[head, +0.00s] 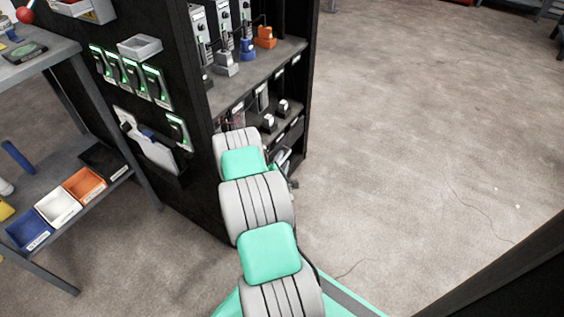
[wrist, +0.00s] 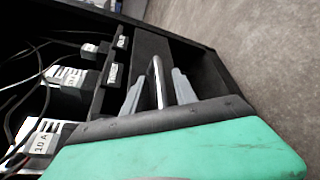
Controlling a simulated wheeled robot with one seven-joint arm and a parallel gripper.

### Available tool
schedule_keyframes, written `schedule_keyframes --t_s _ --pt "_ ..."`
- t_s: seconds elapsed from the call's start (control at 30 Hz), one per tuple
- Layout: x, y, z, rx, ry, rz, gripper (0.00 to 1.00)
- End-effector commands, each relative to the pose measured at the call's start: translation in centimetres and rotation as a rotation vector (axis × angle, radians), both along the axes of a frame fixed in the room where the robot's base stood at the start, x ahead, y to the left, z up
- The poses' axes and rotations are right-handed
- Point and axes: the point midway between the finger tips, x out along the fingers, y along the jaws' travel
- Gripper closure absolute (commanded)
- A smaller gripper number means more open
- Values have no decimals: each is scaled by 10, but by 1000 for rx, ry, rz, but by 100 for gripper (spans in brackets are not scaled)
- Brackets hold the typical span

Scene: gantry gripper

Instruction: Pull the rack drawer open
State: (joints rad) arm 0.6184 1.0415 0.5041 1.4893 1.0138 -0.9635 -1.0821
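The black rack (head: 307,100) stands at the upper middle of the head view, with its open shelves facing right. In the wrist view a dark drawer front (wrist: 150,46) fills the middle, and a pale metal bar handle (wrist: 157,80) stands on it. My gripper (wrist: 158,91) is open, with one grey finger on each side of the handle. Gaps show between the handle and both fingers, so it is not clamped. In the head view my arm hides most of the gripper and the drawer. I cannot see a clear gap at the drawer's edges.
Black devices with cables (wrist: 70,77) sit close on the left in the wrist view. A grey shelf (head: 262,72) above holds chargers and small blocks. A workbench with coloured bins (head: 85,185) stands at left. The floor (head: 430,110) right of the rack is clear.

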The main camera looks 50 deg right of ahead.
Motion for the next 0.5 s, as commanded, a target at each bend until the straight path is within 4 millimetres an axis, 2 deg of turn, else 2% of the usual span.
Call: schedule_keyframes --t_s 0.03,0.4,0.5 --pt "0 0 0 0 0 0 71" --pt "0 1 0 1 0 1 100" --pt "0 1 0 1 0 1 100"
